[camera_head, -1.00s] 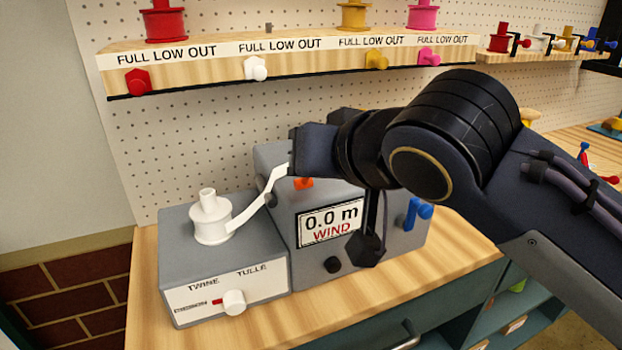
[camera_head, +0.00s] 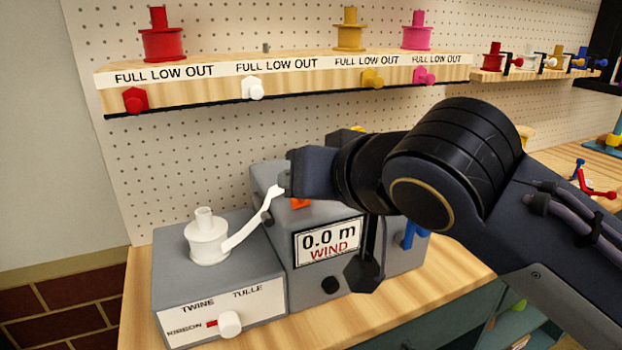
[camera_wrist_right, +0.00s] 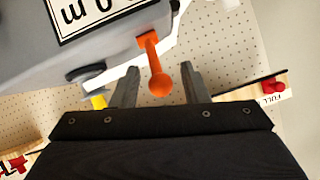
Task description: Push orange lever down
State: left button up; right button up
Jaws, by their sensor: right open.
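The orange lever (camera_wrist_right: 153,62) has a round knob and stands out from the grey winding machine (camera_wrist_right: 30,45) in the right wrist view. In the head view only a small orange part (camera_head: 299,203) shows below my arm. My right gripper (camera_wrist_right: 155,80) is open, with one finger on each side of the lever and gaps between; its fingers are mostly hidden in the head view. A white ribbon (camera_head: 250,220) runs from the white spool (camera_head: 205,240) to the machine. The display (camera_head: 328,242) reads 0.0 m and WIND. My left gripper is not in view.
A blue lever (camera_head: 410,235) sits on the machine's right side, partly behind my arm. A white selector knob (camera_head: 229,323) is on the front of the spool box. The shelf (camera_head: 180,92) above holds several spools. The pegboard (camera_head: 180,160) stands behind.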

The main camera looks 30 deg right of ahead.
jog(key=v, duration=0.8)
jog(key=shift+p, duration=0.45)
